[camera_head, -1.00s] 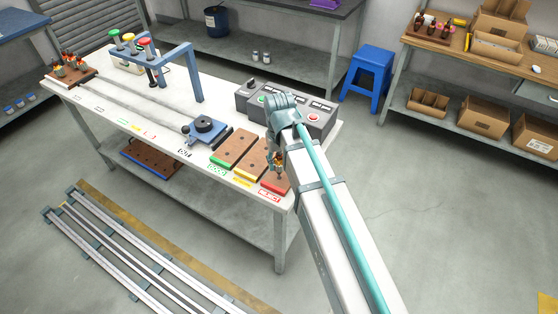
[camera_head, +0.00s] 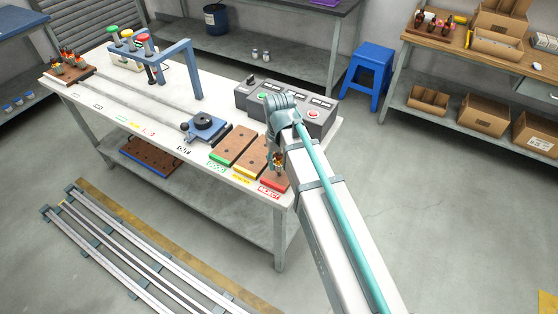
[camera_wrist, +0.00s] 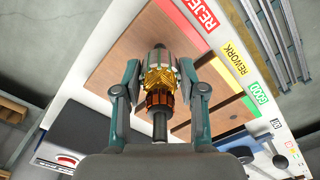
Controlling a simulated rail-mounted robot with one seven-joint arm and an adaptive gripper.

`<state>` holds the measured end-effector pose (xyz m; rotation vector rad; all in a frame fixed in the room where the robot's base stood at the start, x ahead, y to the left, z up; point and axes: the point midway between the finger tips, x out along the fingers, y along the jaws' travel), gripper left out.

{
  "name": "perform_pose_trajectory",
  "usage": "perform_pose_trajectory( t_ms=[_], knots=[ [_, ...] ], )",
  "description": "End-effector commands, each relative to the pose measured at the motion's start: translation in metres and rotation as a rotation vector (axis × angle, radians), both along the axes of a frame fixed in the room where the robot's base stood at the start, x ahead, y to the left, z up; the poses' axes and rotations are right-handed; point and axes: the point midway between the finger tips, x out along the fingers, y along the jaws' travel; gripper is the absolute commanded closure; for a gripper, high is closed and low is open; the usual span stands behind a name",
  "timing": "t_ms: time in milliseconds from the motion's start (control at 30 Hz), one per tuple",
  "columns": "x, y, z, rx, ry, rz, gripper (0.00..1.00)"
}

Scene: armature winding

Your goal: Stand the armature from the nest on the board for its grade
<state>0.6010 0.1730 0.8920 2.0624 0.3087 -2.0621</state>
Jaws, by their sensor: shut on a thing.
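My gripper (camera_wrist: 160,72) is shut on the armature (camera_wrist: 159,82), its two fingers on either side of the copper-and-gold windings. In the head view the armature (camera_head: 278,160) is upright and low over the red-edged REJECT board (camera_head: 274,184). Whether its lower shaft end touches the board or sits in a hole, I cannot tell. The yellow-edged REWORK board (camera_head: 249,158) and green-edged GOOD board (camera_head: 233,145) lie to the left, with no armature visible on them. A blue fixture with a black round part (camera_head: 205,124), possibly the nest, holds no visible armature.
A grey control box (camera_head: 315,117) stands close behind the boards. A brown rack with several armatures (camera_head: 69,68) is at the bench's far left. The bench edge is close by the REJECT board.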

Motion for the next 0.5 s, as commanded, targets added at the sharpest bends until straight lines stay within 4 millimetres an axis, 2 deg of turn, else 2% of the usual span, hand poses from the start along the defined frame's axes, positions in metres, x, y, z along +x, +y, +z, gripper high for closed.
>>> perform_pose_trajectory(
  t_ms=[500],
  knots=[
    [-0.0001,0.0,-0.0098,0.0,0.0,0.0,1.0]
  ],
)
